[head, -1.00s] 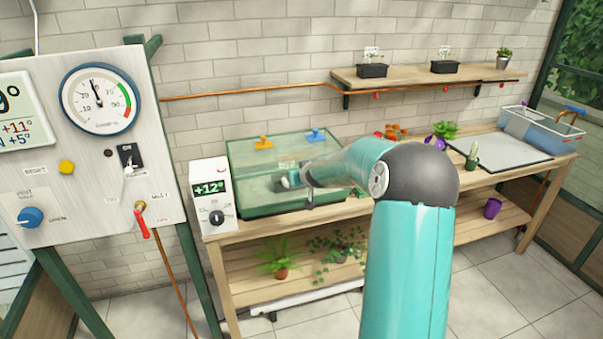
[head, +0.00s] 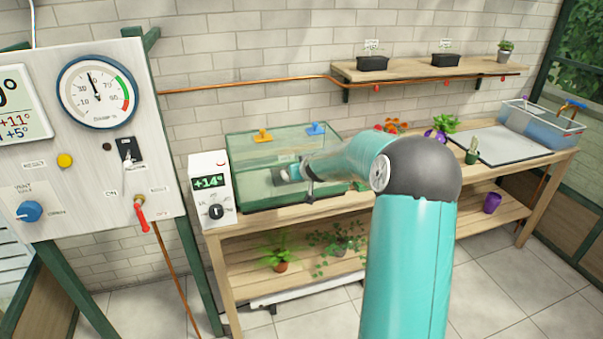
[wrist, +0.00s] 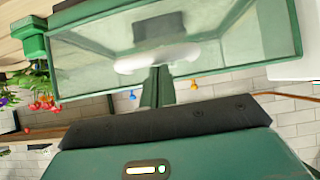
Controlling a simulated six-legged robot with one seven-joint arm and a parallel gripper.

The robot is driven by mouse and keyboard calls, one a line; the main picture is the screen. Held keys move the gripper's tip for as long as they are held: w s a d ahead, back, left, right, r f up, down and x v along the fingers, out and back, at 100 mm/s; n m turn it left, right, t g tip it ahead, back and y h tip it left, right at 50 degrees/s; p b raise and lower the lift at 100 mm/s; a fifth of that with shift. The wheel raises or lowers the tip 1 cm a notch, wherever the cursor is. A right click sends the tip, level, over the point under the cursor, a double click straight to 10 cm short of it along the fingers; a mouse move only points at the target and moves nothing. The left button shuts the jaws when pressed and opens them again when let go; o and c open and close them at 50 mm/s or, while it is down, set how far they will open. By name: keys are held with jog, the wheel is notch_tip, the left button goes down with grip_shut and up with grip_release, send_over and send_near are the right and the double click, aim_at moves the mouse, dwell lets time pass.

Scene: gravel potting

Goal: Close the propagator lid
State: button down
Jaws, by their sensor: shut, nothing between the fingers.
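The propagator (head: 243,206) is a clear, green-framed box on the left of the bench. Its lid, a clear panel with a green frame (wrist: 285,28), spans the upper wrist view; an orange knob (head: 262,136) and a blue knob (head: 316,129) show at the back edge in the head view. My gripper (head: 285,173) is shut and empty, over the propagator's front part. In the wrist view its dark green fingers (wrist: 157,88) reach towards a pale oval shape (wrist: 157,58) at the panel; contact is unclear. I cannot tell the lid's exact angle.
A white control box (head: 211,190) reading +14° stands close to the propagator's left. Flowers and potted plants (head: 438,134) stand to its right. A shelf (head: 430,74) with pots and a copper pipe (head: 240,86) run along the wall behind.

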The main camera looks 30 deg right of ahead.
jog(key=s+a+f, duration=0.1)
jog(key=s+a, duration=0.1)
jog(key=s, duration=0.7)
jog(key=shift+a, duration=0.2)
jog(key=s+a+r+n+g, duration=0.1)
jog(key=s+a+r, duration=0.15)
jog(key=a, duration=0.35)
jog(key=s+a+r+n+g+y, duration=0.1)
jog(key=s+a+r, duration=0.15)
jog(key=a, duration=0.35)
jog(key=s+a+r+n+g, duration=0.1)
jog(key=s+a, duration=0.3)
jog(key=a, duration=0.1)
jog(key=s+a+r, duration=0.2)
jog(key=s+a, duration=0.1)
jog(key=s, duration=0.4)
jog(key=s+a+r+g+y, duration=0.1)
jog(key=s+a, duration=0.3)
jog(key=s, duration=0.4)
jog(key=s+a+r+g, duration=0.1)
jog(key=s+a+r, duration=0.1)
jog(key=s+a, duration=0.2)
jog(key=s, duration=0.3)
jog(key=shift+s+r+y, duration=0.4)
